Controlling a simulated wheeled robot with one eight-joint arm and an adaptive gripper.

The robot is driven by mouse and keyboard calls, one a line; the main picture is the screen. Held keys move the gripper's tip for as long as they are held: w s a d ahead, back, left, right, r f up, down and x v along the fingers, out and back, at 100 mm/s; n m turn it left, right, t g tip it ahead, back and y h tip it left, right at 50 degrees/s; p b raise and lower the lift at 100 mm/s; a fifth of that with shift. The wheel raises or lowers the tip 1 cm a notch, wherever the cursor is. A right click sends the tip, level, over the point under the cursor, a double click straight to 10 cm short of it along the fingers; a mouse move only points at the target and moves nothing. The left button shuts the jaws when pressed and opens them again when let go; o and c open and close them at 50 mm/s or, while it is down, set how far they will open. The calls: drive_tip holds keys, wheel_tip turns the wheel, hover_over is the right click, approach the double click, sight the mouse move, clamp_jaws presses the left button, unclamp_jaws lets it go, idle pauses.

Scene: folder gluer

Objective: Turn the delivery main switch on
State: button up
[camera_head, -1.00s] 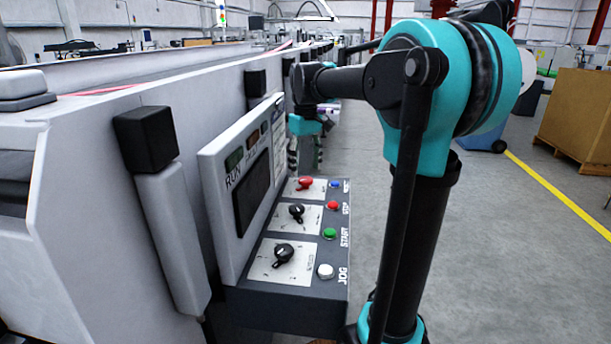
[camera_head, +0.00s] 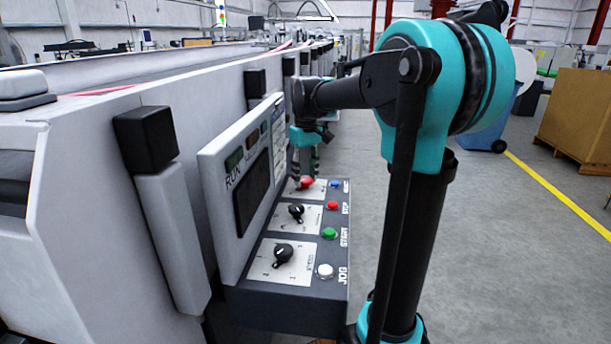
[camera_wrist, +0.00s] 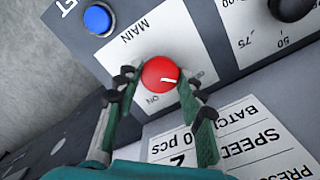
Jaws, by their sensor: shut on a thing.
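The main switch is a round red knob (camera_wrist: 161,73) on a white plate marked MAIN, with ON printed just below it in the wrist view. Its white mark points right, toward faint lettering partly hidden by a finger. My gripper (camera_wrist: 158,80) has one finger on each side of the knob and is shut on it. In the head view the red knob (camera_head: 306,183) is at the far end of the control panel, with my gripper (camera_head: 304,168) over it, fingers down.
A blue button (camera_wrist: 98,19) lies close to the knob. Black selector knobs (camera_head: 284,253) and red, green (camera_head: 329,232) and white buttons sit nearer on the panel. An upright display panel (camera_head: 240,185) stands along its left. Open floor lies to the right.

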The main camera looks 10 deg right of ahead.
drive_tip(key=shift+m, duration=0.4)
drive_tip(key=m, duration=0.8)
drive_tip(key=shift+m, duration=0.3)
drive_tip(key=m, duration=0.4)
drive_tip(key=shift+m, duration=2.2)
drive_tip(key=o, duration=1.1)
drive_tip(key=shift+o, duration=0.2)
